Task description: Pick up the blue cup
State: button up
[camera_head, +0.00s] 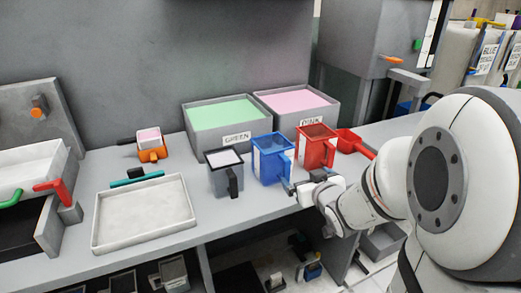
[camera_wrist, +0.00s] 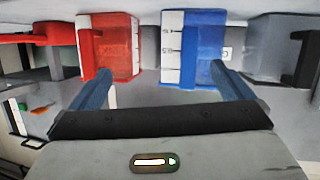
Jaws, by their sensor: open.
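The blue cup (camera_head: 267,160) stands upright on the grey counter. It is a square jug with a white marked strip on one side and a blue handle. My gripper (camera_head: 306,180) is open and empty, low in front of the blue cup and the red cup. The left finger overlaps the red cup's lower edge. I cannot tell whether either finger touches a cup.
The red cup (camera_head: 317,146) stands close to the right. A grey cup (camera_head: 221,172) with white contents stands to the left. Bins labelled GREEN (camera_head: 225,115) and PINK (camera_head: 297,101) stand behind. A red scoop (camera_head: 352,143) lies right. A white tray (camera_head: 142,240) lies far left.

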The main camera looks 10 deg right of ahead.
aim_at(288, 174)
jog(key=shift+w+a+f+n+t+y+b, duration=0.15)
jog(key=shift+a+f+n+t+y+b, duration=0.1)
jog(key=shift+a+f+t+y+b, duration=0.25)
jog(key=shift+w+a+f+n+t+y+b, duration=0.2)
jog(key=shift+f+n+t+y+b, duration=0.1)
jog(key=shift+f+y, duration=0.35)
jog(key=shift+s+a+r+n+t+y+b, duration=0.15)
jog(key=shift+a+t+y+b, duration=0.1)
jog(key=shift+y, duration=0.35)
jog(key=shift+w+a+r+n+t+y+b, duration=0.1)
jog(key=shift+a+t+y, duration=0.15)
jog(key=shift+y, duration=0.3)
jog(key=shift+w+a, duration=0.2)
jog(key=shift+w, duration=0.1)
jog(key=x, duration=0.6)
jog(key=shift+w+a+f+p, duration=0.15)
jog(key=shift+w+f+p, duration=0.1)
jog(key=shift+w+p, duration=0.15)
jog(key=shift+c, duration=0.2)
jog(key=c, duration=0.9)
jog(key=shift+o, duration=0.2)
